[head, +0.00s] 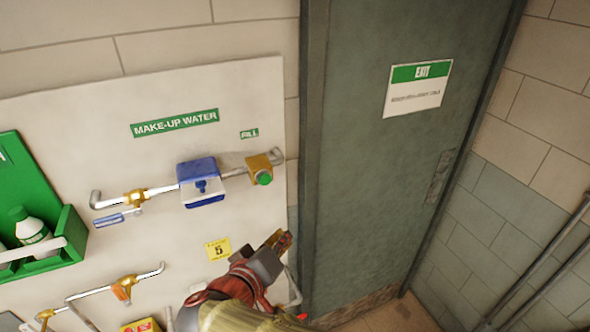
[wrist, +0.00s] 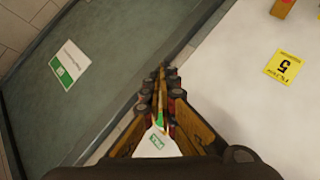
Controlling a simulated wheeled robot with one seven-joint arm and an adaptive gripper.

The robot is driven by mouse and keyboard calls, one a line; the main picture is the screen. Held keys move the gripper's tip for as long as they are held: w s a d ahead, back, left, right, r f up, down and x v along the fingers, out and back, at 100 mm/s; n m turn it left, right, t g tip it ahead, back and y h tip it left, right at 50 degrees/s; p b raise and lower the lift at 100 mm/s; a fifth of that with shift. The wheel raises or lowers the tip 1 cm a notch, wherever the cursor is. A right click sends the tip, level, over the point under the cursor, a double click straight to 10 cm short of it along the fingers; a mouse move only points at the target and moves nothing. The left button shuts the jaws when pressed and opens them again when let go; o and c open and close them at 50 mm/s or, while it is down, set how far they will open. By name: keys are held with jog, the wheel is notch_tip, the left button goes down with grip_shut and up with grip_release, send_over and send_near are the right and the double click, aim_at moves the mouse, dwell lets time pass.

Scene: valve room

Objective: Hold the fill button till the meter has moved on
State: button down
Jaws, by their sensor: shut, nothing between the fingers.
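The fill button (head: 264,177) is a round green cap on a brass block at the right end of the make-up water pipe, below a small green FILL label (head: 249,133). The meter (head: 200,184) is a blue and white box on the same pipe, left of the button; its reading cannot be made out. My gripper (head: 284,240) is shut and empty, below and a little right of the button in the head view, apart from it. In the wrist view my gripper's fingers (wrist: 160,75) are together. A bit of green and a white label show between the finger links there.
A grey-green door (head: 400,150) with an exit sign (head: 418,87) stands right of the panel. A yellow tag marked 5 (head: 218,248) is left of my gripper. A blue-handled valve (head: 118,217), lower pipes with an orange valve (head: 123,288) and a green eyewash station (head: 30,200) are further left.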

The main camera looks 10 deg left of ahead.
aim_at(265, 180)
jog(key=r+m, duration=0.1)
jog(key=w+r+m+t, duration=0.1)
jog(key=w+r+m, duration=0.1)
jog(key=m, duration=0.1)
jog(key=shift+r, duration=0.4)
jog(key=shift+w, duration=0.1)
jog(key=w+a+p, duration=0.1)
jog(key=w+a, duration=0.3)
jog(key=w, duration=0.3)
jog(key=shift+w+a+p, duration=0.2)
jog(key=shift+a+p, duration=0.05)
jog(key=shift+p, duration=0.1)
